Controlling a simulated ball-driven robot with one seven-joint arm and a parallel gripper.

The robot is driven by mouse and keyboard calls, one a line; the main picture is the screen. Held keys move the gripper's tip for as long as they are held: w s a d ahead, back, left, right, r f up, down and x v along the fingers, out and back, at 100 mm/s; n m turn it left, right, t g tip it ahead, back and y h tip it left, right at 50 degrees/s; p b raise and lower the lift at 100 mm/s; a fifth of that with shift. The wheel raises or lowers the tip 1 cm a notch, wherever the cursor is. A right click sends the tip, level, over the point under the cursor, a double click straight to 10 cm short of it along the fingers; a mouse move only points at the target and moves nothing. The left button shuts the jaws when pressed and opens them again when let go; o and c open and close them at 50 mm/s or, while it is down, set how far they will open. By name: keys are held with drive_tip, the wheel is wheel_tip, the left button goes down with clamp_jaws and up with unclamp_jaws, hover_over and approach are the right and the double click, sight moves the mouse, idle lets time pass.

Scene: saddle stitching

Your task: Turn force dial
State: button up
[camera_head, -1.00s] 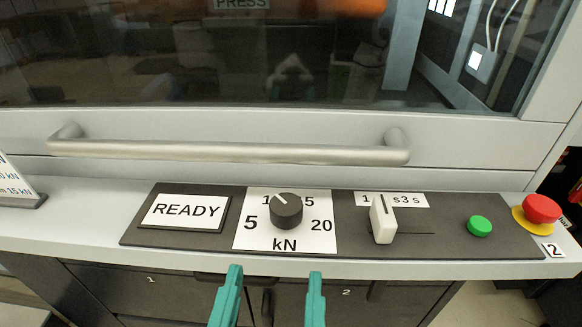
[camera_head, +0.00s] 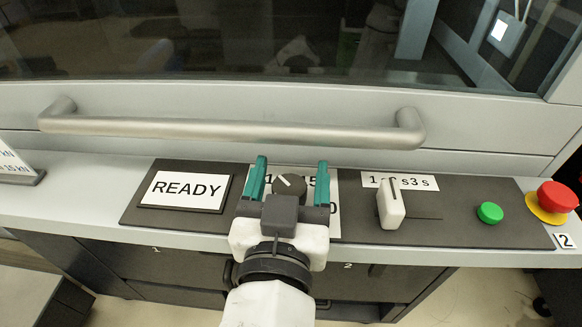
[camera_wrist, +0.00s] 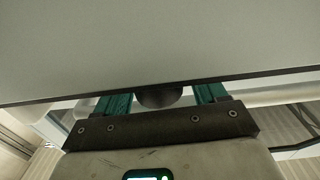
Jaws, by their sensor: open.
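The force dial (camera_head: 289,184) is a dark round knob with a white pointer line, which points to the upper left. It sits on a white scale plate (camera_head: 333,215) on the dark control panel; my gripper hides most of the numbers. My gripper (camera_head: 291,172) is open, with one green finger on each side of the dial. In the head view I cannot tell whether the fingers touch it. In the wrist view the dial (camera_wrist: 159,97) shows as a dark rounded shape between the two fingers (camera_wrist: 163,100), with a gap on each side.
A READY sign (camera_head: 184,190) lies left of the dial. A white slider lever (camera_head: 391,204), a green button (camera_head: 490,212) and a red emergency button (camera_head: 557,197) stand to the right. A metal handle bar (camera_head: 230,129) runs across behind the panel, below the glass.

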drive_tip(key=shift+w, duration=0.35)
drive_tip(key=shift+c, duration=0.3)
drive_tip(key=c, duration=0.9)
